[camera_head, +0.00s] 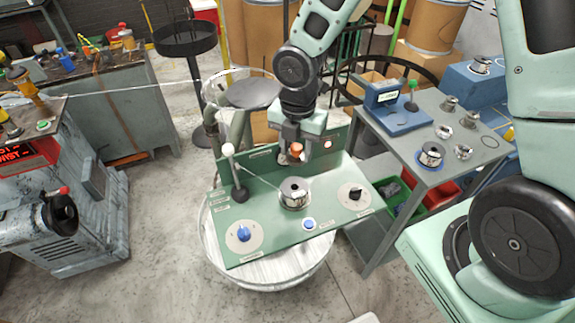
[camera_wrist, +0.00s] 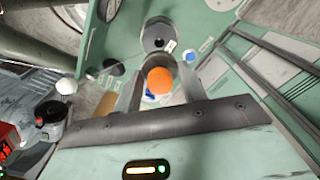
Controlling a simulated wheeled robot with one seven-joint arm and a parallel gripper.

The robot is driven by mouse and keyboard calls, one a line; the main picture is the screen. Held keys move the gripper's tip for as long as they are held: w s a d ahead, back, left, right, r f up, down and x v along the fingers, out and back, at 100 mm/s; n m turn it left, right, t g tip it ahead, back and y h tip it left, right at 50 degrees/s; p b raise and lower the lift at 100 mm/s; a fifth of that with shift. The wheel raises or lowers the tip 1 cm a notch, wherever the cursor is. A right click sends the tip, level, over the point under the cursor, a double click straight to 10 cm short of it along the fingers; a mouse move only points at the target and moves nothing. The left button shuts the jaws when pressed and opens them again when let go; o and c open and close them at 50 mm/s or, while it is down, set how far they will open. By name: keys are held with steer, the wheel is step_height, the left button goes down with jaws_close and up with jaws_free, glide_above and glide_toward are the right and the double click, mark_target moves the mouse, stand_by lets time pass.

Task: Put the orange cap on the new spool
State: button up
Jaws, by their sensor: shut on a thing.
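The orange cap (camera_head: 296,147) is between the fingers of my gripper (camera_head: 293,154), above the back part of the green panel. In the wrist view the orange cap (camera_wrist: 160,80) sits between the two fingers of my gripper (camera_wrist: 160,88), which is shut on it. A silver spool (camera_head: 294,194) stands upright on the green panel (camera_head: 268,235), in front of and below the gripper. The spool also shows in the wrist view (camera_wrist: 158,34), beyond the cap and apart from it. A thin wire runs from the spool toward the left.
A white-knobbed lever (camera_head: 229,150) stands at the panel's left. A blue knob (camera_head: 243,233), a blue button (camera_head: 309,224) and a black knob (camera_head: 356,192) are on the panel. A grey table (camera_head: 400,160) at right holds several spools and a blue scale (camera_head: 398,115).

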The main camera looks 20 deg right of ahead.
step_height(320, 180, down, 10)
steer(key=shift+r+p, duration=0.15)
steer(key=shift+p, duration=0.15)
stand_by(0.3)
steer(key=shift+f+b, duration=0.5)
steer(key=shift+f, duration=0.15)
steer(key=o, duration=1.2)
steer(key=shift+c, duration=0.2)
steer(key=shift+r, duration=0.15)
